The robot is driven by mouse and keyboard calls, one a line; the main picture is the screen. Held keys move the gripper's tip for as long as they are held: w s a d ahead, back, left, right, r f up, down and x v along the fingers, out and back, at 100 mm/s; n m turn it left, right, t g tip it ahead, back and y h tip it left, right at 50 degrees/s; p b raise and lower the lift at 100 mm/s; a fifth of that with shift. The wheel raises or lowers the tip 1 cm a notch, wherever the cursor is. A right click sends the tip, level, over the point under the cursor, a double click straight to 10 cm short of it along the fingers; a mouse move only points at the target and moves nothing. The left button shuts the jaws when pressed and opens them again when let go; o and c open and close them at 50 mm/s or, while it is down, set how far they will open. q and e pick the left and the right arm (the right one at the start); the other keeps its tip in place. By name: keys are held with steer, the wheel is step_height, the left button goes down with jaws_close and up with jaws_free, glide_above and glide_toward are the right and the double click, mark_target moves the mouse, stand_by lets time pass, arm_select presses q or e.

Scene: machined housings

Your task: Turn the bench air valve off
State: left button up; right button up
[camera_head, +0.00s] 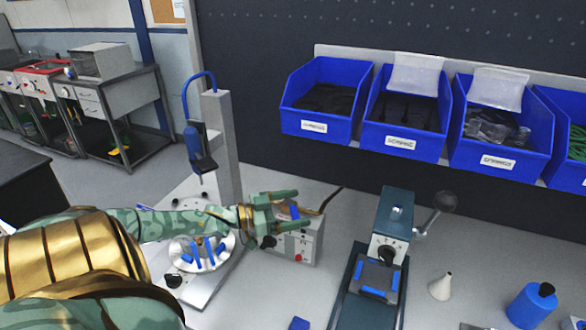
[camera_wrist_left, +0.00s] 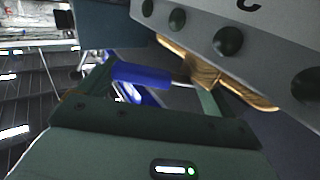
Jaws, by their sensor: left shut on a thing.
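The bench air valve shows as a blue lever handle (camera_head: 294,212) on top of a small grey box at the back of the bench. My left gripper (camera_head: 296,208) reaches in from the left, its green fingers on either side of the handle, and is shut on it. In the left wrist view the blue handle (camera_wrist_left: 142,75) lies in front of the gripper body, beside a brass-coloured part (camera_wrist_left: 200,72). The fingers hide much of the valve, so the lever's exact angle is hard to tell. My right gripper is not in view.
The grey control box (camera_head: 302,246) has a dark knob and a red button. A round fixture (camera_head: 203,252) and grey column (camera_head: 222,140) stand left. A green press (camera_head: 396,225), white funnel (camera_head: 441,287) and blue bottle (camera_head: 531,304) stand right. Blue bins (camera_head: 322,98) hang above.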

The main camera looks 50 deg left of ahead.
mark_target(294, 210)
arm_select(q)
steer(key=shift+s+d+f, duration=0.1)
steer(key=shift+f, duration=0.05)
steer(key=o, duration=1.1)
steer(key=shift+r, duration=0.2)
steer(key=shift+r, duration=0.35)
steer(key=r+p, duration=0.2)
steer(key=r, duration=0.1)
steer(key=shift+s+d+r, duration=0.15)
steer(key=shift+d, duration=0.2)
steer(key=s+d+r+p, duration=0.6)
steer(key=s+d+r, duration=0.2)
steer(key=s+d, duration=0.1)
steer(key=shift+s+d+r+p, duration=0.15)
steer(key=shift+d+r+p, duration=0.05)
steer(key=shift+r+p, duration=0.15)
